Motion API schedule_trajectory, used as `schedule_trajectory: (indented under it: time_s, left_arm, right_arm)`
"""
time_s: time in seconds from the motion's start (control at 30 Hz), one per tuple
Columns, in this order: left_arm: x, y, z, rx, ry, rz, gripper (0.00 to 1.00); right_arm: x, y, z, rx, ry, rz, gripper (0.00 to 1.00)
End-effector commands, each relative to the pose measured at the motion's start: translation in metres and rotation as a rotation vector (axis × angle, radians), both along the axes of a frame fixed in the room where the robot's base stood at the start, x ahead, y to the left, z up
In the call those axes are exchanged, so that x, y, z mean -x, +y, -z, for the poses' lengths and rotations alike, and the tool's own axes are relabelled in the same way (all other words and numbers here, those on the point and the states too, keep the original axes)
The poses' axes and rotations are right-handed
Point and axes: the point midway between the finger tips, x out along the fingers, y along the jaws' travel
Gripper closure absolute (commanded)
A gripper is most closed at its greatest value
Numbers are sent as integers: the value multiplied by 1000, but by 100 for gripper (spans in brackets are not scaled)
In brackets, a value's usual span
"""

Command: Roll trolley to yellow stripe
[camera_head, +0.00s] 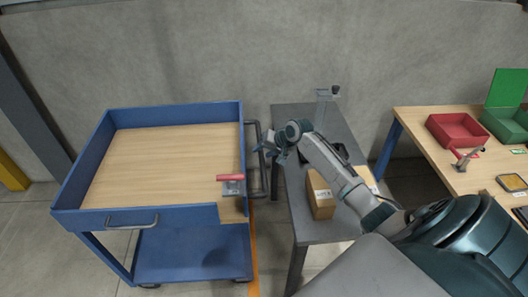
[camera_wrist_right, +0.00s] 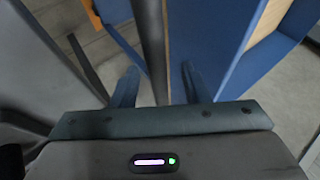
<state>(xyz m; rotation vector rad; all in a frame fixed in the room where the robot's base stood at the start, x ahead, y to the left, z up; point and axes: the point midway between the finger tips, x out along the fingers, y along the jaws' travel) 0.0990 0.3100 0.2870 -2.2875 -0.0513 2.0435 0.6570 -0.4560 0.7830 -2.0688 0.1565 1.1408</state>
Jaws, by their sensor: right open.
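The blue trolley (camera_head: 190,218) with a wooden top stands at the left. Its dark handle (camera_head: 262,185) sticks out on its right side. My right gripper (camera_head: 271,148) is at this handle, from the right. In the right wrist view the open fingers (camera_wrist_right: 160,88) stand on either side of a dark bar (camera_wrist_right: 152,45), which looks like the handle; contact cannot be told. An orange-yellow stripe (camera_head: 254,272) runs on the floor along the trolley's right side, partly hidden by the trolley. My left gripper is not in view.
A red-handled clamp (camera_head: 232,184) sits at the trolley's front right corner. A grey table (camera_head: 290,112) with a cardboard box (camera_head: 320,199) stands close on the right. A wooden bench (camera_head: 420,118) with red (camera_head: 455,130) and green bins (camera_head: 503,125) is farther right.

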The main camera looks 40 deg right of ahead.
Motion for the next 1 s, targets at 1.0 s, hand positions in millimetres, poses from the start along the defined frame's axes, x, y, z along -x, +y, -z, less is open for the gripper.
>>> schedule_trajectory:
  time_s: [1.0]
  left_arm:
    - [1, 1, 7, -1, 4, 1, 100]
  right_arm:
    - [61, -24, -79, -1, 3, -1, 59]
